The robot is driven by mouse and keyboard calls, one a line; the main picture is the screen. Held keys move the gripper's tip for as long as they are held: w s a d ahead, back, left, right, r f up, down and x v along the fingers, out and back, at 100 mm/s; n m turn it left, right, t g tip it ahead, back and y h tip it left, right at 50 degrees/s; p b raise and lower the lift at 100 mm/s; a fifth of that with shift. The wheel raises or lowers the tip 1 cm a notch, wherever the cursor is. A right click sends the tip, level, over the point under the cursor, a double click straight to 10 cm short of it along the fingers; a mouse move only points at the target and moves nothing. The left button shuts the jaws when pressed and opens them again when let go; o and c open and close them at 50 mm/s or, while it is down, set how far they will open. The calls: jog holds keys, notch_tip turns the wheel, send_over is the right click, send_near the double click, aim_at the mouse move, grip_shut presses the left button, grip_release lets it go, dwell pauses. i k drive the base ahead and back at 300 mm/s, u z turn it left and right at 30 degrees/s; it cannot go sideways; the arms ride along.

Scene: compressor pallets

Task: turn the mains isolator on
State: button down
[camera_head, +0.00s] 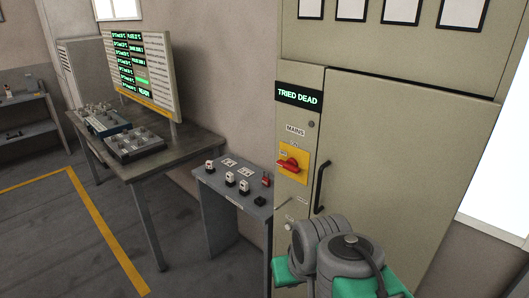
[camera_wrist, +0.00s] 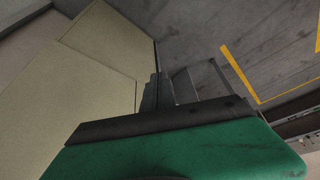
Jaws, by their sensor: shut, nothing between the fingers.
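The mains isolator (camera_head: 289,164) is a red rotary handle on a yellow plate, on the narrow left panel of the beige cabinet, below a MAINS label. Its handle lies roughly sideways, slightly tilted; the position marks are too small to read. My grey and green arm is at the lower right of the head view, in front of the cabinet, and my fingers cannot be made out there. In the wrist view my gripper (camera_wrist: 158,92) is shut and empty, beside the beige cabinet (camera_wrist: 105,45). The isolator does not show in the wrist view.
A green-lit sign (camera_head: 299,96) above the isolator reads TRIED DEAD. A black door handle (camera_head: 321,186) stands just right of the isolator. A small grey stand (camera_head: 226,196) with padlock-like items is left of the cabinet. A workbench (camera_head: 165,158) with a display board (camera_head: 140,75) is further left.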

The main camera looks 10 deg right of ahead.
aim_at(291, 164)
jog(key=u, duration=0.5)
jog(key=k, duration=0.6)
jog(key=u, duration=1)
jog(key=i, duration=1)
jog(key=z, duration=0.55)
